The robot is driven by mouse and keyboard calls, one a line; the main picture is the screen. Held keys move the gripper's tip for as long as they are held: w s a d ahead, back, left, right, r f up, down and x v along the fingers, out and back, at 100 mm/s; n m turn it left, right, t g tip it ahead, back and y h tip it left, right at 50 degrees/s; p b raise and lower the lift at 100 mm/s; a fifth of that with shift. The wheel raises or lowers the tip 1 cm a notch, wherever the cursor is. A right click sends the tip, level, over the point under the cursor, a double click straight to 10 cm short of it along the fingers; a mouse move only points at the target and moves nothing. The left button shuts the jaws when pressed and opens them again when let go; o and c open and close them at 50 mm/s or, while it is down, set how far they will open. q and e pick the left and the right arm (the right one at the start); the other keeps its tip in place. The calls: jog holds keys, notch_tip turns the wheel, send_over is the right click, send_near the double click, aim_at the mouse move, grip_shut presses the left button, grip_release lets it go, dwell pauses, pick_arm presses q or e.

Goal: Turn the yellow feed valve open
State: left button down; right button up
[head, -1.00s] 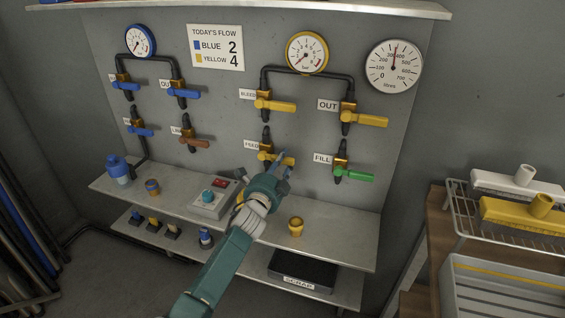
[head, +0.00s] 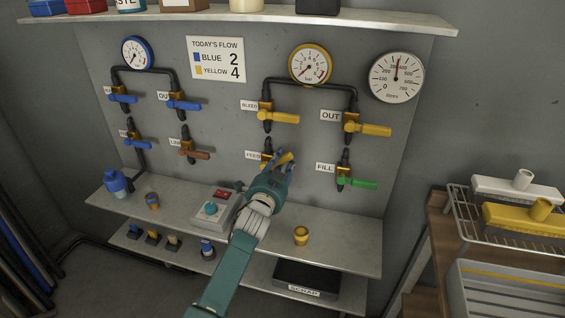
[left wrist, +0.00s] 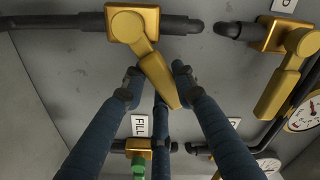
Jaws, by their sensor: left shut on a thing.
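The yellow feed valve (head: 266,156) is on the wall panel right of the FEED label (head: 253,155), mostly behind my left gripper (head: 284,157). In the left wrist view its yellow lever (left wrist: 156,76) lies between the dark blue fingers of my left gripper (left wrist: 157,72), which is shut on it. The lever is tilted against its pipe, at a different angle from the yellow bleed lever (left wrist: 283,80). In the head view it slants up to the right. My right gripper is in neither view.
The bleed valve (head: 265,115) is just above, the out valve (head: 352,128) up right, and the green fill lever (head: 362,183) at right. A loose yellow fitting (head: 301,236) and a control box (head: 216,209) are on the shelf below.

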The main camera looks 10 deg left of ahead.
pick_arm(q)
jog(key=n, duration=0.1)
jog(key=a+r+n+p, duration=0.1)
jog(key=n, duration=0.1)
jog(key=shift+a+r, duration=0.1)
jog(key=shift+r, duration=0.2)
jog(key=n+p, duration=0.1)
jog(key=a+r+n, duration=0.1)
jog(key=shift+a+n+p, duration=0.1)
jog(key=shift+n+p, duration=0.25)
jog(key=shift+n, duration=0.05)
jog(key=shift+w+a+r+n+p, duration=0.1)
jog(key=shift+a+r+n+p, duration=0.1)
jog(key=shift+a+n, duration=0.3)
jog(key=shift+a+r+n+p, duration=0.1)
jog(key=shift+a+n+p, duration=0.1)
jog(key=shift+n, duration=0.5)
jog(key=shift+a+n, duration=0.45)
jog(key=shift+n, duration=0.55)
jog(key=shift+a+n, duration=0.35)
jog(key=shift+n, duration=0.15)
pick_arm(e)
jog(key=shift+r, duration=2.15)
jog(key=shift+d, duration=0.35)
pick_arm(q)
jog(key=c, duration=1.3)
grip_release()
jog(key=shift+c, duration=0.2)
